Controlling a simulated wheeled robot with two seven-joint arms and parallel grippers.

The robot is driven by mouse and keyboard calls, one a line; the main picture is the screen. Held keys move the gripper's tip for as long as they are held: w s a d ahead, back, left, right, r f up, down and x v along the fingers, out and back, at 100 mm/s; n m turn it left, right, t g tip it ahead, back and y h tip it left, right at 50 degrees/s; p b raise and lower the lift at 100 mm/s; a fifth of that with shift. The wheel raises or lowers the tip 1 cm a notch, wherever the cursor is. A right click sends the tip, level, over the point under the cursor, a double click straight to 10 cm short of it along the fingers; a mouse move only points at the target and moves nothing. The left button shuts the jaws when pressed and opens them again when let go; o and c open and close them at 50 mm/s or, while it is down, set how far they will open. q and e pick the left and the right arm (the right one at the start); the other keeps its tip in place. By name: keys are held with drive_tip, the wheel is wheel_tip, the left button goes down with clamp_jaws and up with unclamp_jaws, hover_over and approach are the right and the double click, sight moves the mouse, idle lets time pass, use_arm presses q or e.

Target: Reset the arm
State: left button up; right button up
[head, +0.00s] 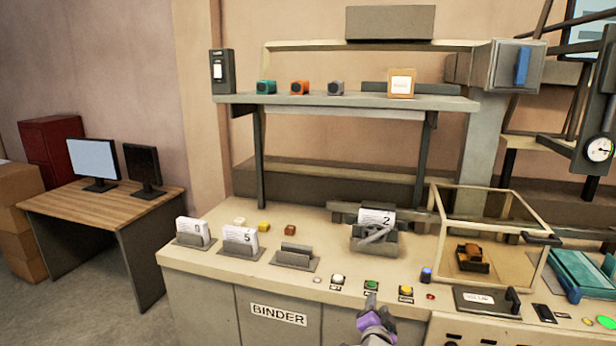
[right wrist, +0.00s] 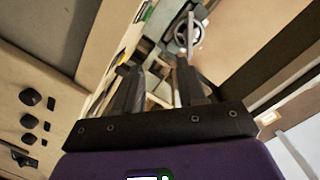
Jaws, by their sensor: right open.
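My right gripper (head: 371,300) is at the bottom middle of the head view, in front of the bench's front edge near the row of buttons. Its purple wrist shows below it. In the right wrist view its two dark fingers (right wrist: 155,88) are spread apart with nothing held between them. My left gripper is in neither view.
A shelf (head: 340,100) stands behind. A desk (head: 100,200) with monitors is at left, with free floor between.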

drive_tip(key=s+a+f+n+g+y, duration=0.15)
drive_tip(key=s+f+n+g, duration=0.35)
drive_tip(key=f, duration=0.7)
drive_tip(key=s+a+f+g+y, duration=0.1)
drive_tip(key=s+f+g+y, duration=0.15)
drive_tip(key=s+f, duration=0.7)
drive_tip(key=s+a+f+n+g+y, duration=0.1)
drive_tip(key=s+a+f+g, duration=0.1)
drive_tip(key=s+f, duration=0.2)
drive_tip(key=s+a+f+n+g+y, duration=0.1)
drive_tip(key=s+f, duration=0.4)
drive_tip(key=s, duration=0.6)
drive_tip(key=s+a+f+n+g+y, duration=0.2)
drive_tip(key=s+f+g, duration=0.3)
drive_tip(key=s, duration=0.3)
drive_tip(key=shift+a, duration=0.55)
